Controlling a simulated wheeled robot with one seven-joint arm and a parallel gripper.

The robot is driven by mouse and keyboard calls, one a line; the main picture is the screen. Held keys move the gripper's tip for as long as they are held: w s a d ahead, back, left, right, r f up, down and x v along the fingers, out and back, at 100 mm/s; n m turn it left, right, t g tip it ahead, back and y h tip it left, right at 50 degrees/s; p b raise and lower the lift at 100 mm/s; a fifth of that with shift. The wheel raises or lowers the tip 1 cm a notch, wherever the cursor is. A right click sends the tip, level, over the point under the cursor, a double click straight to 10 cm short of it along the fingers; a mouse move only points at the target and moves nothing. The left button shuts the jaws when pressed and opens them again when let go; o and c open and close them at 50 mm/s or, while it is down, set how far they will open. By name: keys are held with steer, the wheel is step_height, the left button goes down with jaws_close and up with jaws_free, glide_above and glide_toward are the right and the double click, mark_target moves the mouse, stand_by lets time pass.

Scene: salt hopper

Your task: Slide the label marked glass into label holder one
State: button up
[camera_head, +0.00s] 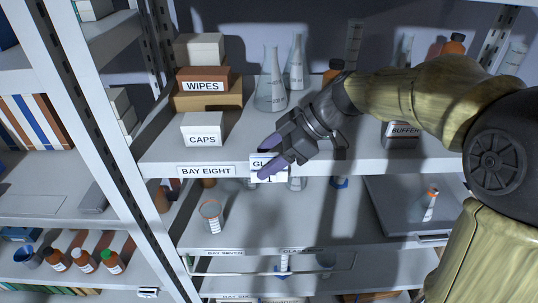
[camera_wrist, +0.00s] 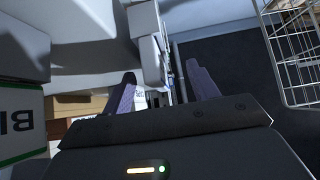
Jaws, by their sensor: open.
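A white label (camera_head: 260,163) with the letters "GL" showing is at the front edge of the upper shelf in the head view; my fingers cover the rest of its word. Just below it is a white holder (camera_head: 282,179) marked "1", partly hidden by my lower finger. The label looks to be at the holder, but I cannot tell how deep it sits. My gripper (camera_head: 267,160) has its purple fingers apart, one above and one below the label. In the wrist view, my gripper (camera_wrist: 162,74) is open around the shelf edge.
A CAPS box (camera_head: 203,129), a WIPES box (camera_head: 203,80) and glass flasks (camera_head: 271,90) stand on the shelf above. A BUFFER box (camera_head: 402,134) is right, near my arm. A wire basket (camera_wrist: 295,60) shows at right in the wrist view.

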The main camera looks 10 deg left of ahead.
stand_by(0.5)
steer(key=shift+p+v, duration=1.05)
steer(key=shift+v, duration=1.95)
steer(key=b, duration=0.2)
glide_toward(272, 154)
steer(key=v, duration=0.2)
steer(key=shift+d+r, duration=0.25)
steer(key=shift+r, duration=0.05)
steer(key=shift+c, duration=0.5)
stand_by(0.9)
